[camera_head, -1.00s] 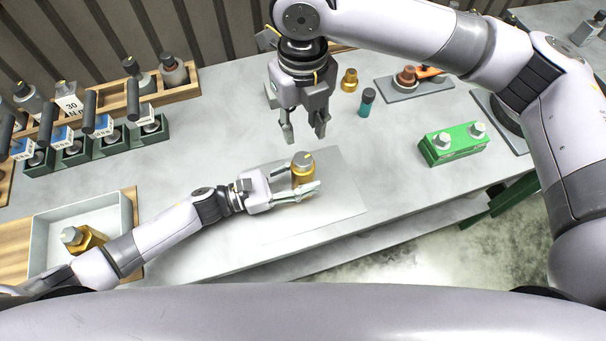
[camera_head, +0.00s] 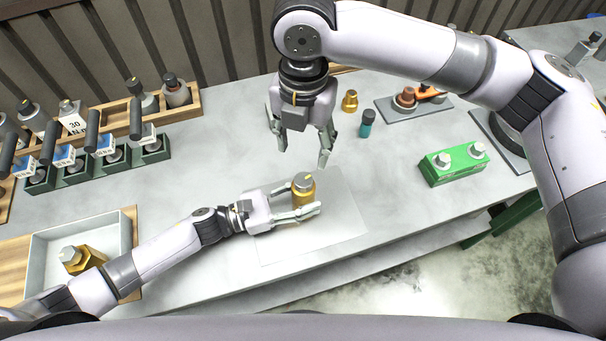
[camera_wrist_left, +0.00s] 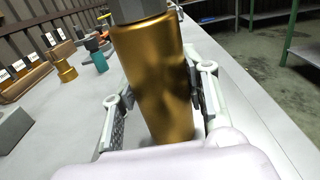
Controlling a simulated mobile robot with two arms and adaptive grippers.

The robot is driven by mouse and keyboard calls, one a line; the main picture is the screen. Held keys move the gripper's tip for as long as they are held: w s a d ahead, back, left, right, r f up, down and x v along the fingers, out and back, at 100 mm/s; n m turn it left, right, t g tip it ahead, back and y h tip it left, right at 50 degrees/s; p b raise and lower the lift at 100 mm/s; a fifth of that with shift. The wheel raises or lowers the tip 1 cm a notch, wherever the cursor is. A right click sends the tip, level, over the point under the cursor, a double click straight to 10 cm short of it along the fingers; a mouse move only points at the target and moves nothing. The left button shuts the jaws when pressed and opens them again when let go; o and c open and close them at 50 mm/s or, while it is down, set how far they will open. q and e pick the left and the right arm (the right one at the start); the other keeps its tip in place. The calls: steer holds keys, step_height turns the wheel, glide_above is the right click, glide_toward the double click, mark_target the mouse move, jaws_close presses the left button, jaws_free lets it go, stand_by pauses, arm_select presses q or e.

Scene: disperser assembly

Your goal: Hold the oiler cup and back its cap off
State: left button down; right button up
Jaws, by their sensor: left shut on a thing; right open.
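The oiler cup (camera_head: 303,193) is a brass-coloured cylinder with a grey cap (camera_head: 303,180) on top. It stands upright over the light mat on the bench. My left gripper (camera_head: 298,213) is shut on the cup's body from the left side. In the left wrist view the brass body (camera_wrist_left: 155,75) fills the space between the fingers, and the grey cap (camera_wrist_left: 138,8) is cut off by the top edge. My right gripper (camera_head: 303,155) points down, open and empty, above and behind the cup, apart from the cap.
The light mat (camera_head: 345,222) is otherwise clear. A green block with two grey caps (camera_head: 453,165) stands to the right. A teal bottle (camera_head: 367,124) and a small brass part (camera_head: 350,101) stand behind. A white tray (camera_head: 40,262) holding a brass part (camera_head: 82,259) is at left.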

mark_target(303, 179)
step_height(303, 179, down, 10)
steer(key=m, duration=2.2)
steer(key=shift+f, duration=0.25)
steer(key=shift+w, duration=0.1)
steer(key=c, duration=1.1)
steer(key=shift+c, duration=0.2)
